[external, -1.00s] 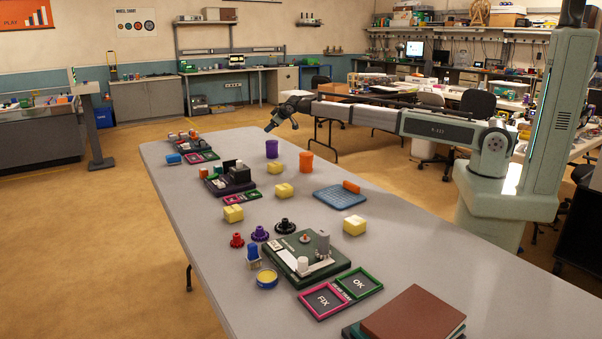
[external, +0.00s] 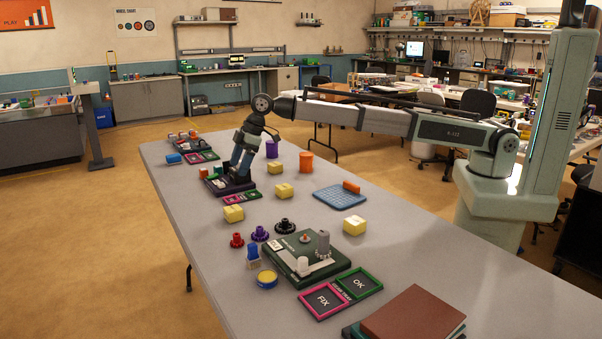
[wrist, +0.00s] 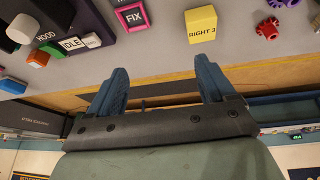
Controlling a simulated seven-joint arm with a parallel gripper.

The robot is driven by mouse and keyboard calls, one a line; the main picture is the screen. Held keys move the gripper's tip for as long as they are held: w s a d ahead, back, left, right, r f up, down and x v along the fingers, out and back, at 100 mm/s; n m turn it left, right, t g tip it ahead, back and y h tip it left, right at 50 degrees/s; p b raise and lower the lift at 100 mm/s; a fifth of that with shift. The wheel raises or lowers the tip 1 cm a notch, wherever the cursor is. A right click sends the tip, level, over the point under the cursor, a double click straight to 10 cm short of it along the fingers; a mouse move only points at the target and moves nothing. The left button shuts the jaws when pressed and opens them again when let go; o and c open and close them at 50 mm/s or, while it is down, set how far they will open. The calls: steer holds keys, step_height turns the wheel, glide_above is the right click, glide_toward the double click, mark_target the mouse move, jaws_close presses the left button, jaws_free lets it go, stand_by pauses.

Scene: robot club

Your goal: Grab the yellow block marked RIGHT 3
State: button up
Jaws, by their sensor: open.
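The yellow block marked RIGHT 3 (wrist: 201,24) lies on the grey table in the wrist view, label readable, beyond my right fingertip. From its neighbours, it is the yellow block (external: 233,213) in front of the middle station in the external view. My gripper (wrist: 158,72) is open with nothing between its blue fingers. In the external view my gripper (external: 236,174) points down over the dark middle station, farther back than the block. Three other yellow blocks, (external: 277,167), (external: 284,190) and (external: 355,225), stand to the right, their labels unreadable.
The dark station (wrist: 75,40) with IDLE and HOOD labels is at the wrist view's left, and a pink FIX frame (wrist: 132,15) is beside the block. A red gear (wrist: 268,28) lies right of it. A green station (external: 306,257) stands nearer the external camera.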

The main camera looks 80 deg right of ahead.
steer(key=n, duration=0.1)
glide_toward(230, 209)
step_height(230, 209, up, 3)
steer(key=d, duration=0.2)
steer(key=shift+g+y, duration=0.4)
steer(key=x, duration=1.3)
steer(key=shift+a+f, duration=0.15)
steer(key=shift+a, duration=0.1)
steer(key=c, duration=1.1)
